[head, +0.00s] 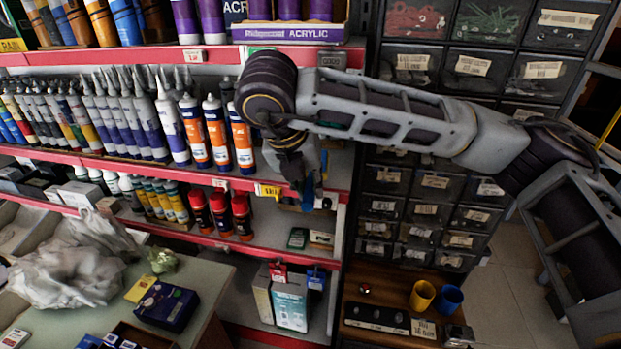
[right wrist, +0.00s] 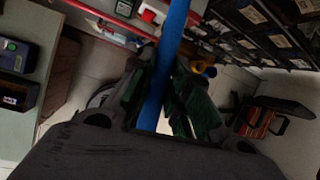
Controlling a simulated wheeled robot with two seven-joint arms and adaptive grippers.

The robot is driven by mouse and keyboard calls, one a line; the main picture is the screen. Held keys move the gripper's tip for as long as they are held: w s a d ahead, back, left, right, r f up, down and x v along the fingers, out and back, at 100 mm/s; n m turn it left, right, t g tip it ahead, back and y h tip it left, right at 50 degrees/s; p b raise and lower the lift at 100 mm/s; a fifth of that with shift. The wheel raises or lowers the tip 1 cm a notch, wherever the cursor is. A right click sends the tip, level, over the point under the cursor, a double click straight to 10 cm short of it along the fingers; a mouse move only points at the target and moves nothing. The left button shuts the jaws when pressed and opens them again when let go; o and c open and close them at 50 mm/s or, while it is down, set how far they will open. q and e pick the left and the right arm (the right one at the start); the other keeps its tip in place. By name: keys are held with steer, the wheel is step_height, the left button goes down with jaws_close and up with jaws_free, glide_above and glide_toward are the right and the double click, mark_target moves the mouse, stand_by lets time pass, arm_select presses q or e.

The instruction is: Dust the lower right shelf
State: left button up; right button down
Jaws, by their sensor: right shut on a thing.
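My right gripper (head: 308,190) hangs in front of the right end of the red-edged shelves, just beside the row of tubes. In the right wrist view its two dark fingers (right wrist: 158,95) are shut on a long blue handle (right wrist: 177,35). In the head view only a small blue part of the handle (head: 310,184) shows; a duster head cannot be made out. A shelf with red-capped cans (head: 232,216) and small boxes (head: 297,238) lies below the gripper. A lower shelf holds upright boxes (head: 289,301). My left gripper is not in view.
A drawer cabinet (head: 410,181) stands right of the shelves. Yellow (head: 422,295) and blue (head: 449,299) cups stand on a wooden surface below it. A counter at lower left holds a crumpled plastic bag (head: 70,272) and a dark blue box (head: 166,307).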

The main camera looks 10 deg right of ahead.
steer(key=s+a+b, duration=0.1)
steer(key=s+a, duration=0.2)
steer(key=s, duration=0.8)
steer(key=shift+a, duration=0.3)
stand_by(1.2)
steer(key=shift+s, duration=0.15)
stand_by(0.6)
